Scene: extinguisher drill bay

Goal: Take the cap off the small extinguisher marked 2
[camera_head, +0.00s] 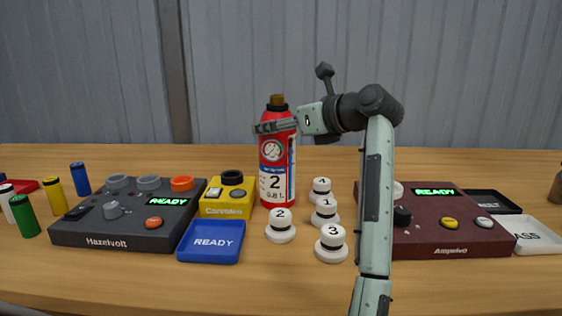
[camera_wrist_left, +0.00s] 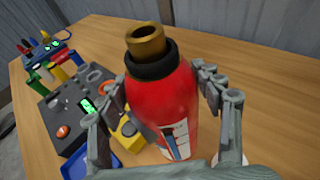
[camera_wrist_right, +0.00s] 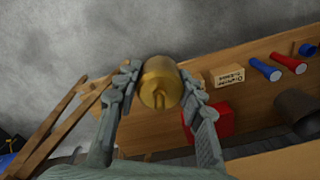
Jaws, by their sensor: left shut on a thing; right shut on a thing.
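The small red extinguisher marked 2 (camera_head: 277,170) stands upright on the table, behind the white knob marked 2. My left gripper (camera_head: 274,127) is shut around its upper body, from the right. The left wrist view shows the extinguisher (camera_wrist_left: 163,95) between the fingers, with a black collar and an open brass neck (camera_wrist_left: 146,42) on top; no cap sits on it. My right gripper (camera_wrist_right: 158,88) is outside the head view. It is shut on a brass cylinder (camera_wrist_right: 160,82) with a small stub on its face, which looks like the cap, held clear of the extinguisher.
White knobs marked 1 to 4 (camera_head: 331,244) stand close to the extinguisher. The yellow Carvolen box (camera_head: 228,196), blue READY tray (camera_head: 211,241) and dark Hazelvolt panel (camera_head: 100,226) are left. The maroon Ampelvo panel (camera_head: 452,231) is right. A red block (camera_wrist_right: 207,120) lies below my right gripper.

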